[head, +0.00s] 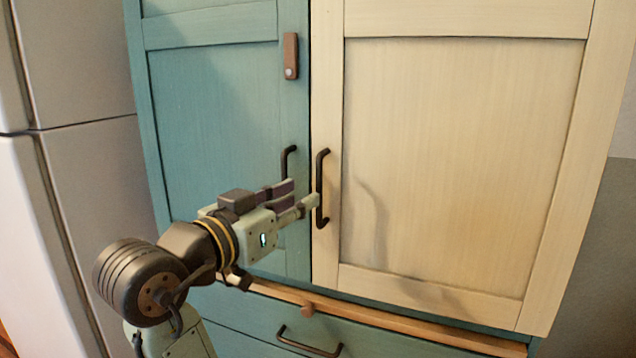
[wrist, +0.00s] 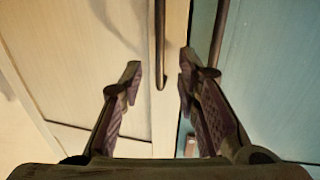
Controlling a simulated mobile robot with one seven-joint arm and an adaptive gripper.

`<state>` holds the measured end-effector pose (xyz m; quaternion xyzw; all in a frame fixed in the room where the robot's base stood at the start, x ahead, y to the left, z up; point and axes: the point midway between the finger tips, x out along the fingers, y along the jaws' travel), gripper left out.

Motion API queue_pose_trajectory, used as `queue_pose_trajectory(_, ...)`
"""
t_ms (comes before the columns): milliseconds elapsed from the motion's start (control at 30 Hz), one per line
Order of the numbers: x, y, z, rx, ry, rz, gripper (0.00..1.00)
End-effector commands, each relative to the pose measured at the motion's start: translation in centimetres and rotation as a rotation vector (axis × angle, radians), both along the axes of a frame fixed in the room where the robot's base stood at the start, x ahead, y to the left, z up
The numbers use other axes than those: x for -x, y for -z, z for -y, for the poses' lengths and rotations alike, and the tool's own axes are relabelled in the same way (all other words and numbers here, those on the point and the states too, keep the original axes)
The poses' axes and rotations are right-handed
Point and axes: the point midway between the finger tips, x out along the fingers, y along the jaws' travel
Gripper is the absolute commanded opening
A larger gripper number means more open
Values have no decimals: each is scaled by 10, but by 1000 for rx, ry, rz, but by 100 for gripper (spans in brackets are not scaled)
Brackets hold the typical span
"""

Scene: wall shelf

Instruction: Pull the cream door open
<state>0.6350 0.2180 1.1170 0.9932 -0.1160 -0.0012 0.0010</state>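The cream door (head: 460,160) is the right-hand door of a cupboard and looks shut, flush with the teal door. Its dark upright bar handle (head: 319,188) is near its left edge; it also shows in the wrist view (wrist: 160,45). My gripper (head: 302,196) is at this handle, with its fingertips overlapping it in the head view. In the wrist view my gripper (wrist: 160,70) is open, and the handle's end lies between the two spread fingertips. I see a gap on both sides of the handle. How deep the handle sits between the fingers I cannot tell.
The teal door (head: 210,120) on the left has its own dark handle (head: 287,160), partly behind my gripper. A wooden catch (head: 291,56) sits above it. A wooden rail (head: 400,322) and a drawer handle (head: 308,342) are below. A pale fridge (head: 80,80) stands at the left.

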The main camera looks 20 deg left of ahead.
Motion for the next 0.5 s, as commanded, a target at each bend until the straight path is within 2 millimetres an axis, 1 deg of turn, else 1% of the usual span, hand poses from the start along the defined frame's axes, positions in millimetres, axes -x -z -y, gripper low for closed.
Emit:
queue_pose_trajectory(33, -11, -2, 3, 2, 4, -4, 30)
queue_pose_trajectory(233, -46, -1, 11, 2, 1, -3, 30)
queue_pose_trajectory(400, -63, -1, 15, 1, -1, 0, 30)
queue_pose_trajectory(500, -67, -1, 16, 1, -1, 1, 30)
